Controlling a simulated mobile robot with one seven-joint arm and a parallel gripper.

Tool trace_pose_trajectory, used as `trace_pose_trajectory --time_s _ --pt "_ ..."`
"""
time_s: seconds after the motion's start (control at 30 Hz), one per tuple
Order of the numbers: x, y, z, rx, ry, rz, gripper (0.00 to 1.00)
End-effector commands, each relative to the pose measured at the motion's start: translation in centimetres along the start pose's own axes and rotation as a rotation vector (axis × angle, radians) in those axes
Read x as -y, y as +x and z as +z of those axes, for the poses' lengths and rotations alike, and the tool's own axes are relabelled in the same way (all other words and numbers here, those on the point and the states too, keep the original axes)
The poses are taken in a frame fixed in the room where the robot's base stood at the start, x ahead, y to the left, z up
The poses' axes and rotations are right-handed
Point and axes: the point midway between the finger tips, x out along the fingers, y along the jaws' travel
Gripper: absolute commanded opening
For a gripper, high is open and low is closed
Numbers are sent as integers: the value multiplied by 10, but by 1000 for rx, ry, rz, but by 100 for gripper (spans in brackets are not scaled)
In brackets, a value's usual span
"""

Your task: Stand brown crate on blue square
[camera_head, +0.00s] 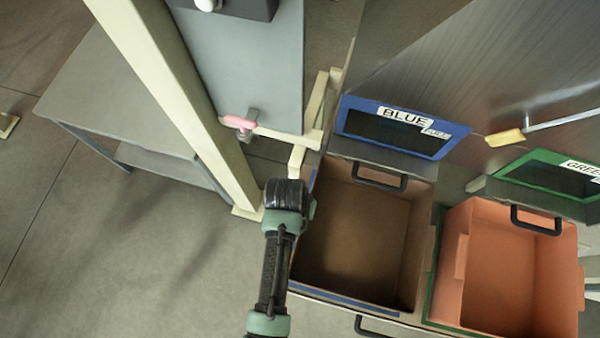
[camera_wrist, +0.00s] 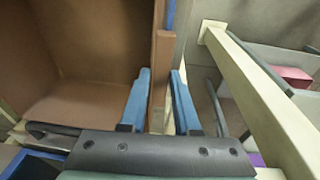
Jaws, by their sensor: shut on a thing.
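The brown crate (camera_head: 365,240) is upright and open-topped, with a dark handle on its far and near sides. It is over the blue square (camera_head: 345,299), whose blue edge shows along the crate's near side. I cannot tell whether its base rests fully on the square. My gripper (camera_head: 309,207) is at the crate's left wall. In the wrist view my two blue fingers (camera_wrist: 163,95) are shut on that wall, with the crate's inside (camera_wrist: 95,45) to the left. Most of the square is hidden under the crate.
An orange crate (camera_head: 500,270) stands close on the right over a green-edged square. A blue-framed sign (camera_head: 400,128) reading BLUE and a green-framed sign (camera_head: 550,178) are behind the crates. A cream post (camera_head: 170,95) and a grey table (camera_head: 105,90) are at the left.

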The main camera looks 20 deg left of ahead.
Motion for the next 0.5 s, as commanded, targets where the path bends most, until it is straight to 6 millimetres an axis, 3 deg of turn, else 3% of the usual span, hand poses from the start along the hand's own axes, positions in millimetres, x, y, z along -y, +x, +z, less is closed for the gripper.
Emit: trace_pose_trajectory --time_s 0.07,0.1,0.27,0.5 --pt "0 -1 -1 -2 0 0 0" --pt "0 0 0 1 1 -2 32" --pt "0 0 0 1 1 -1 60" --pt "0 0 0 1 1 -1 60"
